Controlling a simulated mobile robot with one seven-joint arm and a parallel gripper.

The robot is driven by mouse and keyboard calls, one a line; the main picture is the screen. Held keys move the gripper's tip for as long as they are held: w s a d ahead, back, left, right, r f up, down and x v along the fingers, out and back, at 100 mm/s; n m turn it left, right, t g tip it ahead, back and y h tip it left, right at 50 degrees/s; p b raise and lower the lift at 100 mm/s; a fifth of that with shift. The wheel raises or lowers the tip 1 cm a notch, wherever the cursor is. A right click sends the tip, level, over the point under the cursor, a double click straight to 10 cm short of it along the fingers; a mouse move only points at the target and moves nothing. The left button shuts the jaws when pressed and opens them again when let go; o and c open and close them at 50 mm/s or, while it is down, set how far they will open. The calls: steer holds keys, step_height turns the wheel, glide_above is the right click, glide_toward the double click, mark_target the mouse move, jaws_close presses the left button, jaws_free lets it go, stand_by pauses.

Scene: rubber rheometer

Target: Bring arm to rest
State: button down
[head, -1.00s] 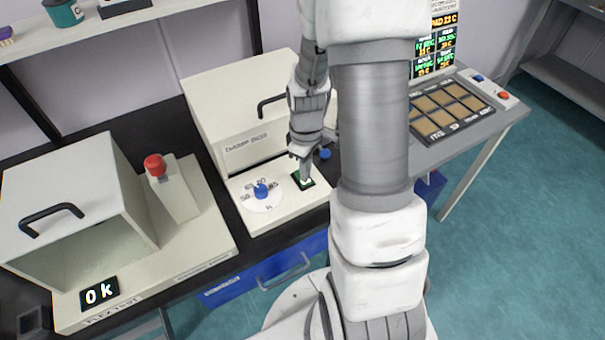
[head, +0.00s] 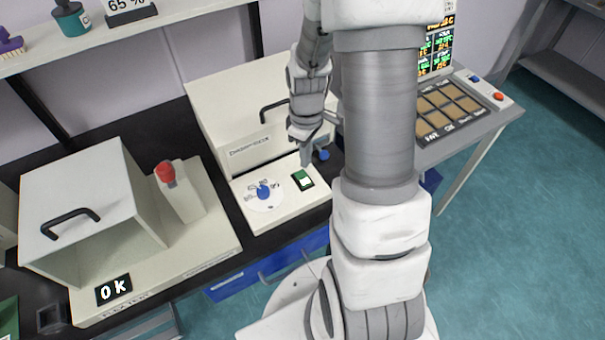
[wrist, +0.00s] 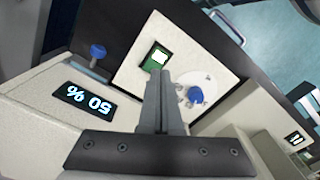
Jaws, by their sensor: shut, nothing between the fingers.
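My gripper (head: 305,158) is shut and empty. In the head view it hangs just above the cream machine (head: 287,199), behind a green rocker switch (head: 303,180) on its front panel. In the wrist view the closed fingers (wrist: 163,78) point at the green switch (wrist: 156,58), whose white part is uncovered. A blue dial (head: 263,190) on a white scale sits left of the switch in the head view. My arm fills the middle of the head view and hides part of the bench.
A cream machine with an open-fronted box, a red knob (head: 165,172) and an "Ok" display (head: 113,289) stands at left. A black handle (head: 275,108) and a blue knob (head: 321,155) are close to my gripper. A control panel (head: 450,105) is at right. Open floor lies beyond.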

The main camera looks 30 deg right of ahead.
stand_by(0.3)
steer(key=s+a+r+m+t, duration=0.1)
steer(key=a+r, duration=0.2)
steer(key=r, duration=0.4)
steer(key=s+a+r+m+t, duration=0.1)
steer(key=a+r+m+t, duration=0.1)
steer(key=r, duration=0.5)
steer(key=s+a+r+m+t, duration=0.2)
steer(key=s+a+r, duration=0.3)
steer(key=s+r, duration=0.5)
steer(key=shift+s+a+r+m+t, duration=0.2)
steer(key=shift+a+r+m+t, duration=0.1)
steer(key=shift+m, duration=0.4)
